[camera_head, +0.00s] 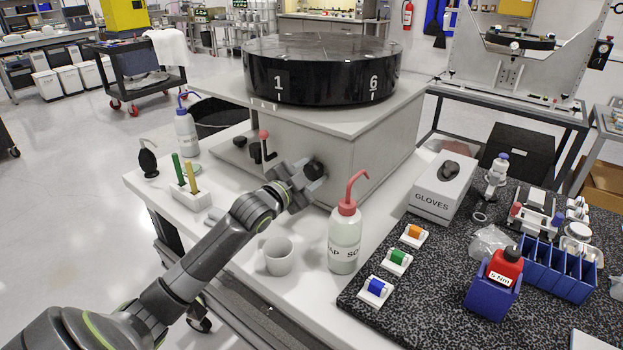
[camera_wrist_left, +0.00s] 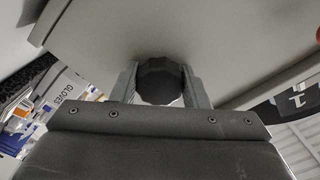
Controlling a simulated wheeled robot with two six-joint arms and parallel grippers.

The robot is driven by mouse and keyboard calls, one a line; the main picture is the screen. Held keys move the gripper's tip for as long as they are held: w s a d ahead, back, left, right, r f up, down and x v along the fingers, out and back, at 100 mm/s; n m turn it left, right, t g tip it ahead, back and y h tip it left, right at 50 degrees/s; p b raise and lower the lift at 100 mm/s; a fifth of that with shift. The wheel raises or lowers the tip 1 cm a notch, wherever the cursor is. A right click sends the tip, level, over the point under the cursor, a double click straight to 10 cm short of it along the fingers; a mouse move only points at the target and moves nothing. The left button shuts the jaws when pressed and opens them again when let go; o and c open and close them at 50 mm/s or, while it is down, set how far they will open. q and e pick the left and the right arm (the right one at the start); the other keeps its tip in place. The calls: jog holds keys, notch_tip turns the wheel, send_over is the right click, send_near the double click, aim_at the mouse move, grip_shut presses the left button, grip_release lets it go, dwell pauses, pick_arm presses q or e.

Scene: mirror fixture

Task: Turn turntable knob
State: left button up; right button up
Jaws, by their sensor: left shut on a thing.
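The black turntable (camera_head: 322,72) sits on a grey box-shaped base (camera_head: 365,142) on the white table, with the numbers 1 and 6 on its side. A dark round knob (camera_head: 314,169) sticks out of the front of the base. My left gripper (camera_head: 306,174) is shut on the knob. In the left wrist view the dark lobed knob (camera_wrist_left: 160,82) sits between the two grey fingers of my gripper (camera_wrist_left: 160,92). A lever with a red ball (camera_head: 264,138) stands left of the knob on the same face. My right gripper is not in view.
A wash bottle with a red spout (camera_head: 345,235) and a white mug (camera_head: 279,256) stand close to my left arm. A glove box (camera_head: 441,187) stands to the right. A speckled mat (camera_head: 430,290) holds small parts and a blue bin (camera_head: 557,270).

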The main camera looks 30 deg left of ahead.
pick_arm(q)
jog(key=shift+f+m+b, duration=0.2)
jog(key=shift+m+b, duration=0.5)
jog(key=shift+m, duration=1.2)
jog(key=o, duration=1)
jog(key=shift+r, duration=0.15)
jog(key=shift+s+a+p, duration=0.25)
jog(key=shift+s+p, duration=0.15)
jog(key=shift+s, duration=2.5)
jog(key=shift+s+a+p, duration=0.2)
jog(key=shift+s+p, duration=0.25)
jog(key=shift+s, duration=2.45)
jog(key=shift+s+a+p, duration=0.25)
jog(key=shift+s+p, duration=0.15)
jog(key=shift+s, duration=2.5)
